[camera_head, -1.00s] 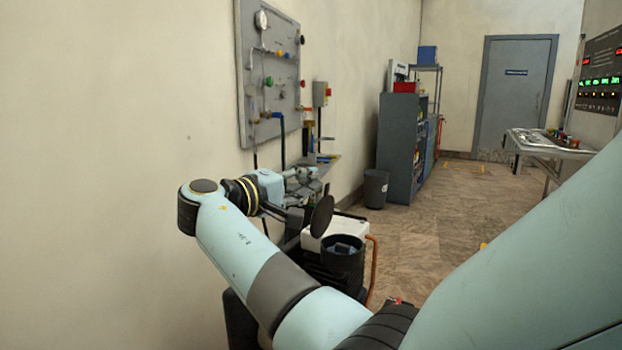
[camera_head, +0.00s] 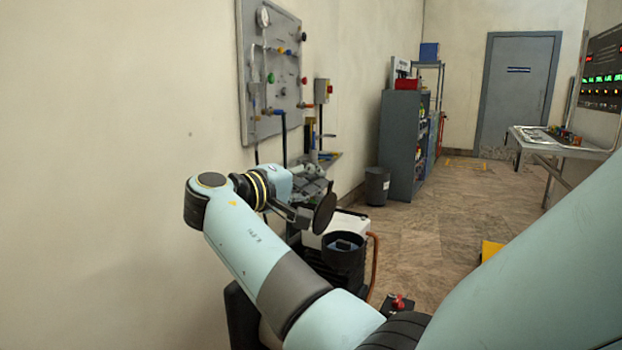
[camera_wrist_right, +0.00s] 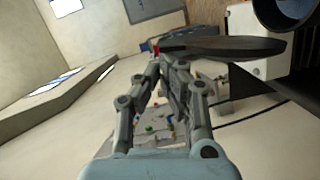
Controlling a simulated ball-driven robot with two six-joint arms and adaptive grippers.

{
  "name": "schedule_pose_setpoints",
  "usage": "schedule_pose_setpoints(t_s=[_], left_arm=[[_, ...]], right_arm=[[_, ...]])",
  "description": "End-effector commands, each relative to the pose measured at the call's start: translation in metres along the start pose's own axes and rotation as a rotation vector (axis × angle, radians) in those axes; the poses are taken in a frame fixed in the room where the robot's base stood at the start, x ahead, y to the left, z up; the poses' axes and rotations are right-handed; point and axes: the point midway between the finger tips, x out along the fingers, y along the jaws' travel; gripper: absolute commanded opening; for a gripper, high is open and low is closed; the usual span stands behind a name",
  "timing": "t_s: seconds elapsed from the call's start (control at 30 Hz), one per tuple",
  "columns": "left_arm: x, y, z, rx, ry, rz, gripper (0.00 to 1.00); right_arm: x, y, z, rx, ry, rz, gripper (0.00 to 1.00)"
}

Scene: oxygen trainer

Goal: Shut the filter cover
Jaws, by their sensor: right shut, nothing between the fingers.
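The filter cover (camera_head: 325,213) is a dark round disc. It stands open, tilted up on its edge, above and left of the black cylindrical filter housing (camera_head: 344,259) on a white-topped unit. The housing (camera_wrist_right: 292,10) shows partly at the top right. My left gripper is not in view.
A gauge panel (camera_head: 285,75) hangs on the left wall, with a bench (camera_head: 326,158) below it. An orange hose (camera_head: 373,265) runs beside the unit. A bin (camera_head: 377,187) and grey cabinet (camera_head: 403,145) stand farther back. Open floor (camera_head: 450,215) lies to the right.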

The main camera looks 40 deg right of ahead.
Motion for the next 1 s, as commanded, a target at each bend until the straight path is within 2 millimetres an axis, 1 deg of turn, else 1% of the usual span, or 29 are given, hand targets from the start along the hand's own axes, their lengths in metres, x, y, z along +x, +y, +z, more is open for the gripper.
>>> schedule_pose_setpoints(t_s=[0.27,0.47,0.77,1.0], left_arm=[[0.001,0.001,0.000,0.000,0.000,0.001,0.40],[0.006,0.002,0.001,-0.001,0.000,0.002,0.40],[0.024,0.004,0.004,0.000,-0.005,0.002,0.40],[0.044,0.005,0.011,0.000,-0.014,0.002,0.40]], right_arm=[[0.004,0.004,0.018,0.134,0.000,-0.033,0.00],[0.010,0.004,0.040,0.313,0.000,-0.078,0.00],[0.019,-0.003,0.074,0.589,0.000,-0.147,0.00],[0.025,-0.015,0.099,0.809,0.000,-0.202,0.00]])
